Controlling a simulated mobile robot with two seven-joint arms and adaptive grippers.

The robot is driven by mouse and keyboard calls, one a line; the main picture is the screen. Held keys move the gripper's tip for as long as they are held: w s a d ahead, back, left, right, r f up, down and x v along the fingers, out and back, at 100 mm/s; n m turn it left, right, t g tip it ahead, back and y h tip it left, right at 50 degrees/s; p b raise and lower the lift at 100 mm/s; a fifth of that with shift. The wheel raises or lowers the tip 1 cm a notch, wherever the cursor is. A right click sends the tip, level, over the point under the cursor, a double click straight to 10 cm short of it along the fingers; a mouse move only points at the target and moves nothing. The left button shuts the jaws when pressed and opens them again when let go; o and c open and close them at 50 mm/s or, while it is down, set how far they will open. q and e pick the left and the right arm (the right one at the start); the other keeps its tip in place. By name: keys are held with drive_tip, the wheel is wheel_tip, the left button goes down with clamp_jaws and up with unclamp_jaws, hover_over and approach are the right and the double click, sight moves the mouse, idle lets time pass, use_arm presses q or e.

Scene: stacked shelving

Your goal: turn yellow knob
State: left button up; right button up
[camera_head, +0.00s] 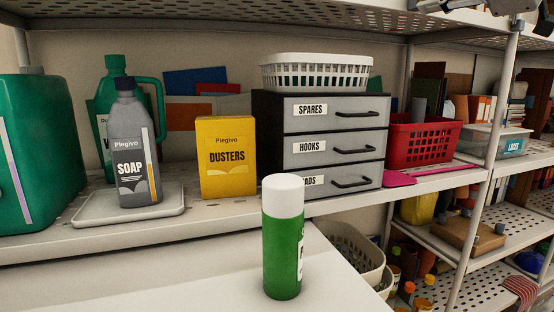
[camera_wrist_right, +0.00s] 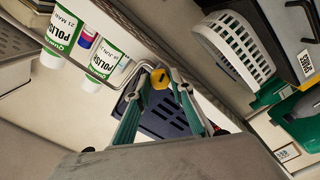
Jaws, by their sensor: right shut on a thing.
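The yellow knob (camera_wrist_right: 160,78) shows in the right wrist view, small and rounded, beside a bent grey metal rod or pipe (camera_wrist_right: 137,68). My right gripper (camera_wrist_right: 161,86) has its two green-sided fingers closed around the knob, one on each side. Part of the knob is hidden by the fingertips. The knob cannot be made out in the head view. My left gripper is in neither view.
White-and-green polish containers (camera_wrist_right: 104,62) stand near the rod. A white basket (camera_head: 316,72) sits on the drawer unit (camera_head: 296,126). A green spray can (camera_head: 283,240) stands in front. Soap (camera_head: 133,150) and a dusters box (camera_head: 226,160) stand on the shelf.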

drive_tip(key=m, duration=0.3)
drive_tip(key=shift+a+m, duration=0.1)
drive_tip(key=shift+m, duration=0.4)
drive_tip(key=o, duration=0.6)
drive_tip(key=shift+m, duration=0.3)
drive_tip(key=shift+o, duration=0.2)
drive_tip(key=v, duration=0.5)
